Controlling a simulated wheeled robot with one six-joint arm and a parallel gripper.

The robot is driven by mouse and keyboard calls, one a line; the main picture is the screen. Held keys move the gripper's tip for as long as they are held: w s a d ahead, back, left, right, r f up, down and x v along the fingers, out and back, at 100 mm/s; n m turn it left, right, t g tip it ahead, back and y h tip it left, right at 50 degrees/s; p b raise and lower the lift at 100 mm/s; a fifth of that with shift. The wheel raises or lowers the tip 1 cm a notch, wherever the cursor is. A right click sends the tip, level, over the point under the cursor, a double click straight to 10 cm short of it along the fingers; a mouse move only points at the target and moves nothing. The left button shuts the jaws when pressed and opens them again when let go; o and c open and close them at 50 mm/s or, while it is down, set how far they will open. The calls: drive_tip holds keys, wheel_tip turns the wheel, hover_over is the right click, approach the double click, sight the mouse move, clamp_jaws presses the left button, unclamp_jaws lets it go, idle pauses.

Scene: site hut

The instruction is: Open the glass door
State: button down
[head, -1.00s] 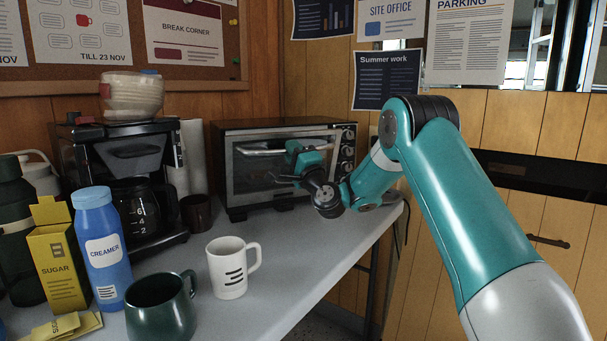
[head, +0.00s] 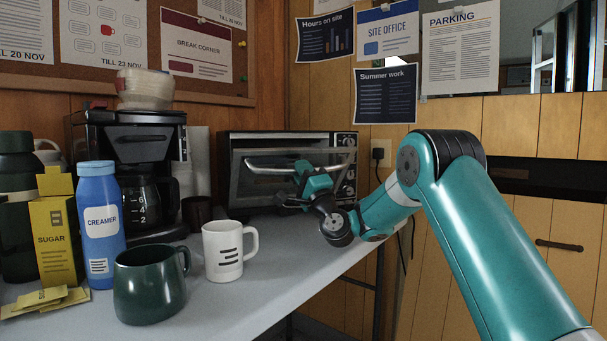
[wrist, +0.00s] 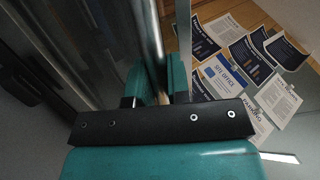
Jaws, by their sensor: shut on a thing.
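The glass door (head: 262,186) is the front of a toaster oven (head: 285,140) at the back of the counter. Its bar handle (head: 268,166) runs across near the door's top. My gripper (head: 303,170) is shut on the handle, right of its middle. The door looks tilted slightly out at the top, with the handle standing forward of the oven front. In the wrist view the metal handle (wrist: 153,30) passes between the two fingers of my gripper (wrist: 155,85). My gripper hides part of the door's right side.
A white mug (head: 222,262) and a green mug (head: 145,295) stand on the counter (head: 275,285) in front. A coffee maker (head: 130,130) stands left of the oven. The counter directly before the oven is mostly clear. A wall outlet (head: 380,152) is at right.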

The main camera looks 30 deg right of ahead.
drive_tip(key=shift+f, duration=0.1)
idle(0.3)
drive_tip(key=c, duration=1.1)
unclamp_jaws()
drive_tip(key=b+v, duration=0.5)
drive_tip(key=v, duration=0.1)
drive_tip(key=shift+w+f+b, duration=0.15)
drive_tip(key=shift+w+b, duration=0.05)
drive_tip(key=shift+b, duration=0.1)
drive_tip(key=shift+o, duration=0.2)
drive_tip(key=shift+s+d+f+b, duration=0.1)
drive_tip(key=shift+s+f+b, duration=0.2)
drive_tip(key=shift+s+b, duration=0.35)
drive_tip(key=shift+s, duration=0.25)
drive_tip(key=shift+r, duration=0.1)
